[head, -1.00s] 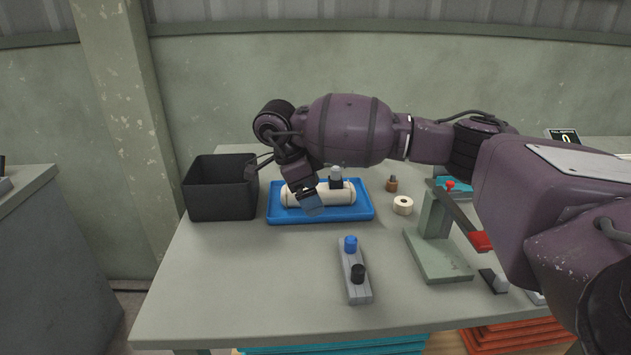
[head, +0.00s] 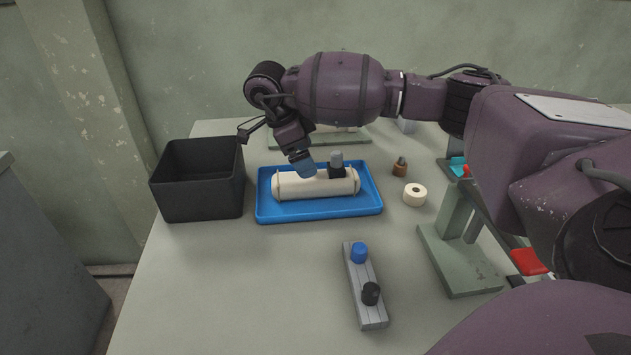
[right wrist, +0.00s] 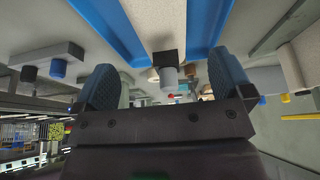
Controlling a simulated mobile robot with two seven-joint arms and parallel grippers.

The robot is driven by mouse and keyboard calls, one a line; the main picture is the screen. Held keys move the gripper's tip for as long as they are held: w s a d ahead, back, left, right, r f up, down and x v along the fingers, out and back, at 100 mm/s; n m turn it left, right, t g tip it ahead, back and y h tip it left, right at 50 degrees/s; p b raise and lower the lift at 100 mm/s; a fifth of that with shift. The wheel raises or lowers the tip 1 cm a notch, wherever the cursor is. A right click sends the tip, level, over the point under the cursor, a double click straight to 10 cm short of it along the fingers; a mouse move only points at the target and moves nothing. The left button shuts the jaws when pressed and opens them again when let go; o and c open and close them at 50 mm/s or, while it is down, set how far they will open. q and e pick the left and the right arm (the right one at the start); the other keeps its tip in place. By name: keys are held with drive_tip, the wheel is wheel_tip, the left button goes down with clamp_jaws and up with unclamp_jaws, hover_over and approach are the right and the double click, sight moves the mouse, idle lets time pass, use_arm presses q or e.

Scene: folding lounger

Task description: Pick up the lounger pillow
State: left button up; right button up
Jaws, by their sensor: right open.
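The lounger pillow (head: 300,186), a cream roll, lies lengthwise in a shallow blue tray (head: 265,213) on the table. In the right wrist view a pale beige surface, likely the pillow (right wrist: 155,22), shows between blue tray strips (right wrist: 208,30). My right gripper (head: 304,166) is over the back edge of the pillow, left of its middle; it looks apart from it, though the gap is hard to judge. Its two blue fingers stand apart in the right wrist view (right wrist: 164,85), with no pillow between them. My left gripper is not in view.
A dark knob with a grey top (head: 337,164) stands at the pillow's back edge. A black bin (head: 200,200) is left of the tray. A tape roll (head: 414,195), a brown-based knob (head: 400,167) and a green press stand (head: 460,255) are right. A two-knob bar (head: 364,290) lies in front.

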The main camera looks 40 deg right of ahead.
sight(316, 181)
drive_tip(key=x, duration=0.2)
drive_tip(key=shift+d+f, duration=0.1)
drive_tip(key=shift+f, duration=0.25)
drive_tip(key=shift+x, duration=0.75)
drive_tip(key=b+x, duration=0.1)
drive_tip(key=x, duration=0.3)
drive_tip(key=shift+f, duration=0.15)
drive_tip(key=shift+c, duration=0.3)
drive_tip(key=shift+w, duration=0.1)
drive_tip(key=c, duration=1)
